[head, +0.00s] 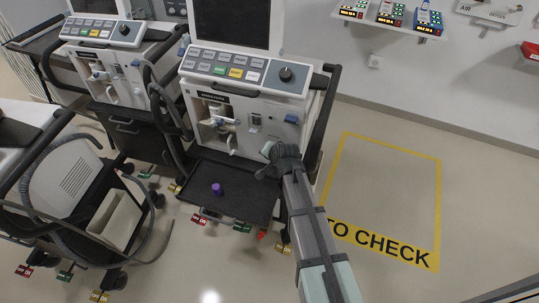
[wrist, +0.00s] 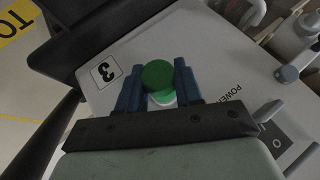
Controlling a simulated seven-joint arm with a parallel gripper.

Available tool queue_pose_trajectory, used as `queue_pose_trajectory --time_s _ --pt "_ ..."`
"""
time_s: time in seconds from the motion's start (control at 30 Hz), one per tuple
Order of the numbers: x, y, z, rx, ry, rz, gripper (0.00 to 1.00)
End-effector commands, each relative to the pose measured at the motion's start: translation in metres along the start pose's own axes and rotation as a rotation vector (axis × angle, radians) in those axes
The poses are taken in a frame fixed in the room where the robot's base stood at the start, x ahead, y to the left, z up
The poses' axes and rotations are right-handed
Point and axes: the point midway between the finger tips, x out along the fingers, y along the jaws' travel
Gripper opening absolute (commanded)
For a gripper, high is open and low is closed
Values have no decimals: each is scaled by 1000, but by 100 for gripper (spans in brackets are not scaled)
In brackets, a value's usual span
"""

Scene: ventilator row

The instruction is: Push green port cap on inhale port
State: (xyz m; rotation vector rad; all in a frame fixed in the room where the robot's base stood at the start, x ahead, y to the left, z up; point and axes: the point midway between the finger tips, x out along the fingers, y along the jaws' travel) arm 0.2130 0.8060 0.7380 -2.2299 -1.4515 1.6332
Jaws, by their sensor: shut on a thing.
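The green port cap (wrist: 157,74) is between the two blue fingers of my gripper (wrist: 156,82) in the wrist view. The gripper is shut on it. A small white round part (wrist: 163,98) shows just at the cap's lower edge; I cannot tell whether it is part of the cap or the port. In the head view my gripper (head: 270,152) is at the lower right of the front of the middle ventilator (head: 246,112). My arm and gripper hide the cap there, and I cannot make out the inhale port.
A purple cap (head: 217,189) stands on the ventilator's dark tray (head: 195,172), left of my arm. A second ventilator (head: 108,62) is to the left. Dark posts and hoses flank the machine. The yellow-marked floor area (head: 385,190) at right is clear.

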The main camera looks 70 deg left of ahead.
Motion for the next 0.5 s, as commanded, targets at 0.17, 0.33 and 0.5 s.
queue_pose_trajectory --time_s 0.17,0.33,0.5 --pt "2 0 -3 0 0 0 0" --pt "3 0 -5 0 0 0 0" --pt "5 0 -8 0 0 0 0"
